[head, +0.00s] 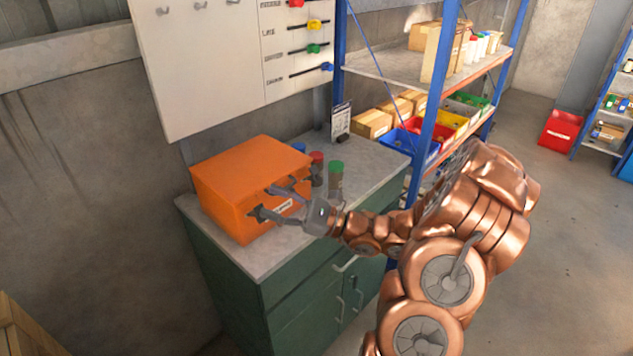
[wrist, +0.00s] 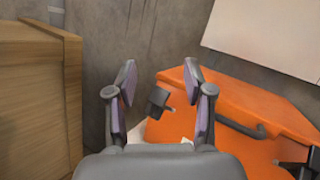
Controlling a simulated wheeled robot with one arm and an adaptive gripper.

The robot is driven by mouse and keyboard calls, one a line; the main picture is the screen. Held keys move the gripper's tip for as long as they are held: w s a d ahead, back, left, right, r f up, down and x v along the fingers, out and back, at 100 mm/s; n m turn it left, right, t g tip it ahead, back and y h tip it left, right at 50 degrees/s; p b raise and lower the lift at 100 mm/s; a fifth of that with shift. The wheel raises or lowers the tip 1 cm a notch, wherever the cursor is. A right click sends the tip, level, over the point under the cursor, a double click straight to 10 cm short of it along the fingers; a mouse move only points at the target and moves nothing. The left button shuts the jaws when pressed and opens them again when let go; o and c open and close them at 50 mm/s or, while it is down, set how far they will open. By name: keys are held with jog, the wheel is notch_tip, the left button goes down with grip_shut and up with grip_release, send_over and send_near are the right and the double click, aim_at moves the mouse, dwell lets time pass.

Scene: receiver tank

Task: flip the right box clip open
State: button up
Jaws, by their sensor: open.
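The orange box (head: 240,178) sits on the grey top of a green cabinet, its front with a white label facing my arm. It also shows at the right of the wrist view (wrist: 215,110). One dark clip (wrist: 158,100) lies between my open fingers in that view, at the box's left part. The right clip (wrist: 298,167) is at the lower right picture edge, outside my fingers and partly cut off. A dark handle (wrist: 238,126) lies between the clips. My gripper (wrist: 159,78) is open and empty; in the head view it (head: 268,202) is close before the box front. Contact is unclear.
Several small capped jars, one green-capped (head: 336,178), stand right of the box near my wrist. A blue shelf rack (head: 425,115) with bins rises beyond. A white board (head: 215,70) hangs behind. A wooden crate (wrist: 35,95) stands left in the wrist view.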

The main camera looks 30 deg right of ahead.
aim_at(317, 178)
jog(key=w+d+f+m+t+h, duration=0.1)
jog(key=d+f+m+t+h, duration=0.35)
jog(key=d, duration=0.45)
jog(key=d+f+m+t+h, duration=0.3)
jog(key=d+m+h, duration=0.3)
jog(key=d, duration=0.3)
jog(key=shift+p+x, duration=1.1)
jog(key=shift+x, duration=2.85)
jog(key=shift+a+f, duration=0.15)
jog(key=shift+f, duration=0.05)
jog(key=shift+c, duration=0.4)
grip_shut()
